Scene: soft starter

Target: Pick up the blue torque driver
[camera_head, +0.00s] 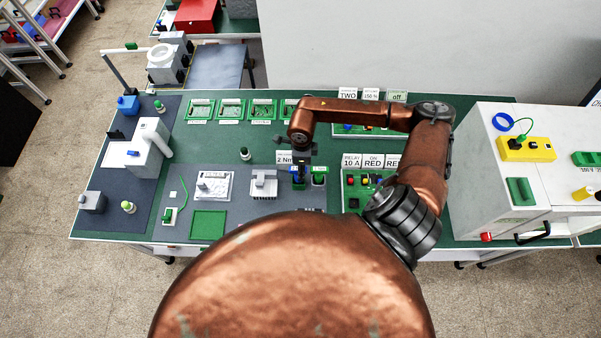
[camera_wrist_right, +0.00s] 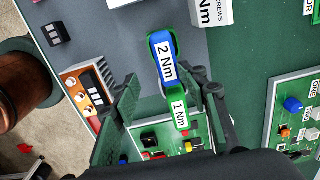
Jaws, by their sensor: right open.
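My right gripper (camera_wrist_right: 166,80) is open, with a finger on either side of the two drivers. No contact with the blue driver is visible. My left gripper is not in view.
A panel with coloured buttons (camera_wrist_right: 155,138) lies below the drivers in the wrist view, and a green board (camera_wrist_right: 297,115) lies at right. In the head view a grey fixture (camera_head: 264,184) and an empty green tray (camera_head: 208,225) are to the left.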

